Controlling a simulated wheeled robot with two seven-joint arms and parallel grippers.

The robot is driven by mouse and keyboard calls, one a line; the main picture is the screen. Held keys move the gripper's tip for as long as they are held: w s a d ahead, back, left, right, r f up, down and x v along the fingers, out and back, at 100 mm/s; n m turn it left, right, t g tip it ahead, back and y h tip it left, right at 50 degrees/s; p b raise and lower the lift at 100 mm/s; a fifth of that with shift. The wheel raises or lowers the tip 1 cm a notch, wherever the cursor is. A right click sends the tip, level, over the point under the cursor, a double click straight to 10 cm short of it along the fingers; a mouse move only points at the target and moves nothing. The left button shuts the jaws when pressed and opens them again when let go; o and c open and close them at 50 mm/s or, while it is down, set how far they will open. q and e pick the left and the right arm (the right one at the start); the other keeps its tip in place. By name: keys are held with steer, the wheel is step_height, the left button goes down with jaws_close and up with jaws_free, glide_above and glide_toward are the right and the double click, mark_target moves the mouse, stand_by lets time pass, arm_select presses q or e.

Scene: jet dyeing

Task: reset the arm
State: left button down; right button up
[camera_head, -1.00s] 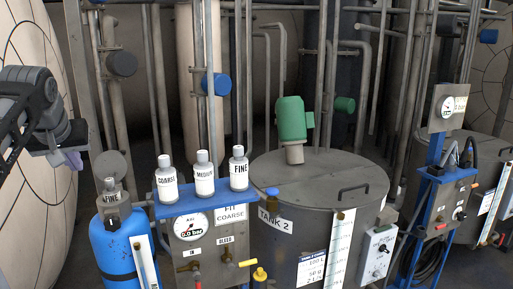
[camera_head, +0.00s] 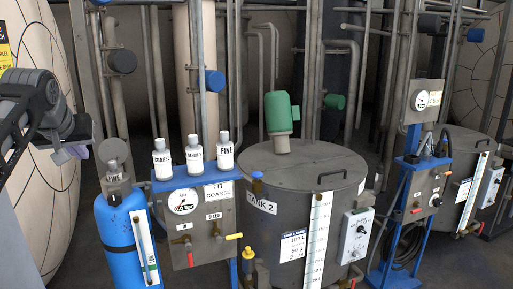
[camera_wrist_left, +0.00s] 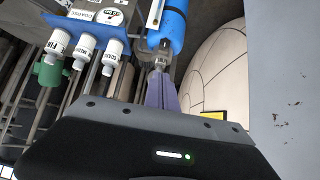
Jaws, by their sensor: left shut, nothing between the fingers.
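My left gripper (camera_head: 76,151) is at the left edge of the head view, above and left of the blue cylinder. Its purple fingers (camera_wrist_left: 161,92) are together and empty in the left wrist view. They point toward the blue cylinder (camera_wrist_left: 168,28), which stands upright in the head view (camera_head: 125,240). I cannot tell how wide the gap to it is. My right gripper is in neither view.
Three white bottles, COARSE (camera_head: 161,160), MEDIUM (camera_head: 194,156) and FINE (camera_head: 225,154), stand on a blue shelf (camera_head: 172,184) above a gauge panel (camera_head: 195,238). TANK 2 (camera_head: 275,225) stands right of it. A second blue-framed panel (camera_head: 425,190) is further right. Pipes fill the background.

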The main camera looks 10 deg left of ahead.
arm_select(q)
steer(key=w+d+f+m+t+h, duration=0.2)
steer(key=w+d+f+m+h, duration=0.1)
steer(key=w+d+f, duration=0.85)
steer(key=d+f+g+h, duration=0.1)
steer(key=d+f, duration=0.4)
steer(key=f, duration=0.8)
steer(key=d+f+g+h, duration=0.15)
steer(key=d+f, duration=0.45)
steer(key=f, duration=0.7)
steer(key=s+d+f+g+h, duration=0.1)
steer(key=s+d+f, duration=0.5)
steer(key=f, duration=0.4)
steer(key=s+d+f+g+h, duration=0.1)
steer(key=s+d+f, duration=0.4)
steer(key=s+f, duration=0.45)
steer(key=s+d+f+g, duration=0.2)
steer(key=s+f, duration=0.2)
steer(key=s, duration=0.4)
steer(key=s+d+f+g, duration=0.1)
steer(key=s+f, duration=0.3)
steer(key=s, duration=0.5)
steer(key=s+d+f+g, duration=0.2)
steer(key=s+d+f, duration=0.2)
steer(key=s, duration=0.4)
steer(key=shift+s+g, duration=0.35)
steer(key=shift+s, duration=0.05)
